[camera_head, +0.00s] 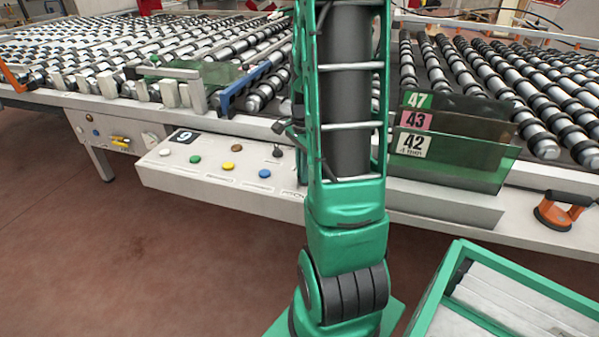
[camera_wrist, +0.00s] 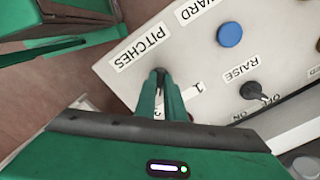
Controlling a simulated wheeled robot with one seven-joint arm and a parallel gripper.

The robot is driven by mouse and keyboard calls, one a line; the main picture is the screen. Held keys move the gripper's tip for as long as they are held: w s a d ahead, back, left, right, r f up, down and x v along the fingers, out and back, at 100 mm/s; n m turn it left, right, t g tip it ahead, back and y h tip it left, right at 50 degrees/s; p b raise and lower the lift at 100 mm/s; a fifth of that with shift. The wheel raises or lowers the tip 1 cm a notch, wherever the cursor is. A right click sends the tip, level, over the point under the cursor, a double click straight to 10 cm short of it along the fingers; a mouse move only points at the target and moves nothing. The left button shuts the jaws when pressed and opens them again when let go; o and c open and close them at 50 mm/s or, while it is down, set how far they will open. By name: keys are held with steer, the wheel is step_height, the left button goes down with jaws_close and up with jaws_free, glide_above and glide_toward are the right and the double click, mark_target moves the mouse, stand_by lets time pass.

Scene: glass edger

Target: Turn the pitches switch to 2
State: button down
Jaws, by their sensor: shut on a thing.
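The pitches switch (camera_wrist: 160,72) is a small dark knob on the white control panel (camera_wrist: 115,70), beside the PITCHES label (camera_wrist: 138,49). My gripper (camera_wrist: 163,84) is shut on this switch, its two green fingers on either side of it. Most of the knob is hidden between the fingertips, so its pointing direction cannot be told. A "1" mark (camera_wrist: 198,88) shows right of the fingers in the wrist view. Another mark is partly visible by the fingers. In the head view my arm hides the switch and gripper; part of the PITCHES label (camera_head: 292,195) shows.
The raise switch (camera_wrist: 252,91) and a blue button (camera_wrist: 229,34) are on the same panel near my gripper. Roller conveyors (camera_head: 130,50) stand behind the panel. A green crate (camera_head: 440,290) and an orange suction cup (camera_head: 560,210) are at the right.

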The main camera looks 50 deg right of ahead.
steer(key=n, duration=0.4)
steer(key=shift+d, duration=0.1)
steer(key=shift+r+n, duration=0.1)
steer(key=shift+n, duration=2.1)
steer(key=c, duration=1.8)
jaws_free()
steer(key=shift+c, duration=0.2)
step_height(320, 180, up, 11)
